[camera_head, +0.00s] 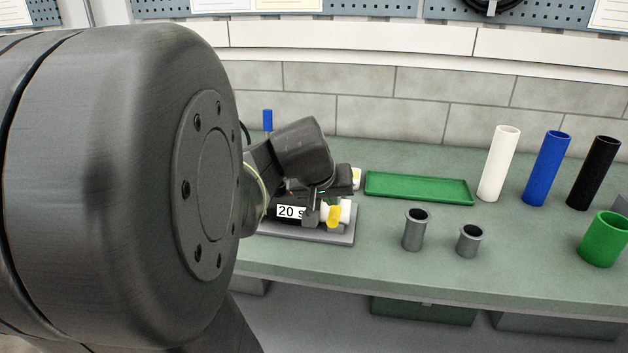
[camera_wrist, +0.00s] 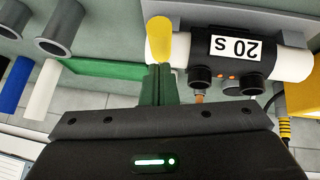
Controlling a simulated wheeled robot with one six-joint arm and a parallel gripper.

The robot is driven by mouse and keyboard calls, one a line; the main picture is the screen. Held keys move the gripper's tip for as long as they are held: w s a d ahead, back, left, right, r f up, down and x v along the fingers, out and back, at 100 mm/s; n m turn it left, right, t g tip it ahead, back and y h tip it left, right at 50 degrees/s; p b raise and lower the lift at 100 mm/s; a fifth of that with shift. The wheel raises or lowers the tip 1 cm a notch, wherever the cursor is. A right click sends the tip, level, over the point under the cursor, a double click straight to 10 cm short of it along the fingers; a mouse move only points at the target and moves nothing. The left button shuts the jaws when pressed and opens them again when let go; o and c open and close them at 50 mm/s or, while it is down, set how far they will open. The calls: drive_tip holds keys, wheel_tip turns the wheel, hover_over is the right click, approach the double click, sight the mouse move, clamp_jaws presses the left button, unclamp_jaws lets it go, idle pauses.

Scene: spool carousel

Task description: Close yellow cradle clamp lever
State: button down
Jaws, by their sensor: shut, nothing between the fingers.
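The cradle is a black block with a "20 s" label, seen upside down in the wrist view (camera_wrist: 199,48) and partly behind my arm in the head view. A white tube (camera_wrist: 296,64) lies through it. The yellow clamp lever (camera_wrist: 160,38) sits at the cradle's end, by the white tube's end; it also shows in the head view (camera_head: 334,216). My gripper (camera_wrist: 158,68) is shut and empty, its fingertips right at the lever's near end. I cannot tell whether they touch it. In the head view my wrist hides much of the cradle.
A green tray (camera_head: 440,190) lies right of the cradle. Two grey cups (camera_head: 415,232) stand in front of it. White (camera_head: 499,165), blue (camera_head: 547,168) and black (camera_head: 593,172) tubes and a green cup (camera_head: 604,240) stand farther right. A tiled wall (camera_head: 450,100) is behind the bench.

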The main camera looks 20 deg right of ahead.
drive_tip(key=shift+s+a+f+b, duration=0.1)
drive_tip(key=shift+s+f+b, duration=0.15)
drive_tip(key=shift+f, duration=0.25)
drive_tip(key=shift+s+a+f+b, duration=0.1)
drive_tip(key=shift+s+f+b, duration=0.05)
drive_tip(key=shift+f+b, duration=0.25)
drive_tip(key=shift+f, duration=0.15)
drive_tip(key=w+r+p+v, duration=0.1)
drive_tip(key=p+v, duration=0.2)
drive_tip(key=v, duration=1)
drive_tip(key=shift+w+d+r, duration=0.15)
drive_tip(key=shift+r, duration=0.1)
drive_tip(key=shift+s+f+b+x, duration=0.15)
drive_tip(key=shift+b+x, duration=0.25)
drive_tip(key=shift+x, duration=1.75)
drive_tip(key=shift+s+f+b+x, duration=0.15)
drive_tip(key=shift+b+x, duration=0.3)
drive_tip(key=shift+x, duration=1.7)
drive_tip(key=shift+s+b+x, duration=0.2)
drive_tip(key=shift+b+x, duration=0.2)
drive_tip(key=shift+x, duration=1.8)
drive_tip(key=shift+r, duration=0.1)
